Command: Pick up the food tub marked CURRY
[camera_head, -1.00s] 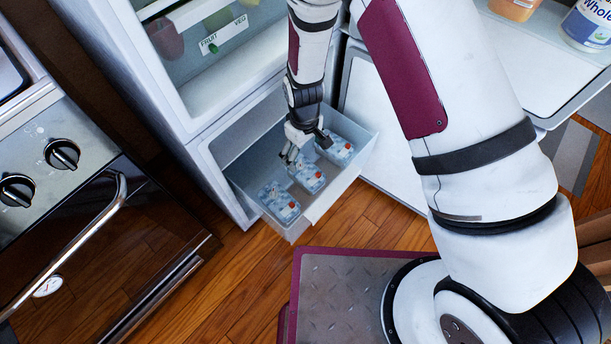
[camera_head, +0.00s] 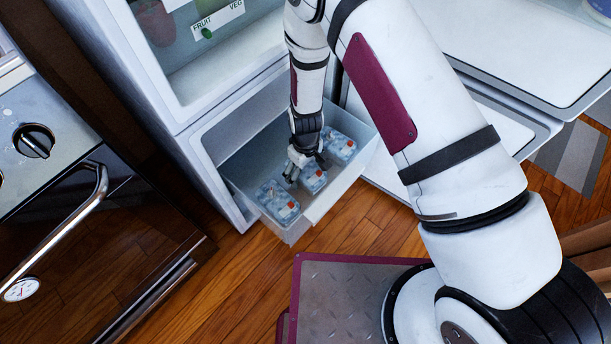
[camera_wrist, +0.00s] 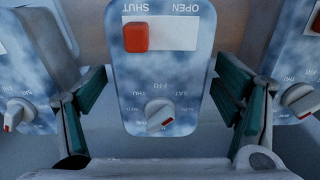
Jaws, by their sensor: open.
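Several pale-blue, cloudy-patterned tubs lie in the open freezer drawer (camera_head: 338,196): a near-left tub (camera_head: 279,205), a middle tub (camera_head: 315,180) and a far-right tub (camera_head: 341,148). My gripper (camera_head: 301,174) is down in the drawer at the middle tub. In the wrist view, the open gripper (camera_wrist: 160,85) has one green-padded finger on each side of the middle tub (camera_wrist: 185,75), with gaps showing. This tub has a red slider by OPEN and SHUT and a weekday dial. Parts of the left tub (camera_wrist: 35,75) and right tub (camera_wrist: 293,70) flank the fingers. No CURRY marking is readable.
The drawer walls surround the tubs closely. The fridge compartment (camera_head: 215,65) above is open, with a FRUIT/VEG label (camera_head: 217,19). An open door (camera_head: 545,45) is at the right and an oven (camera_head: 95,240) at the left.

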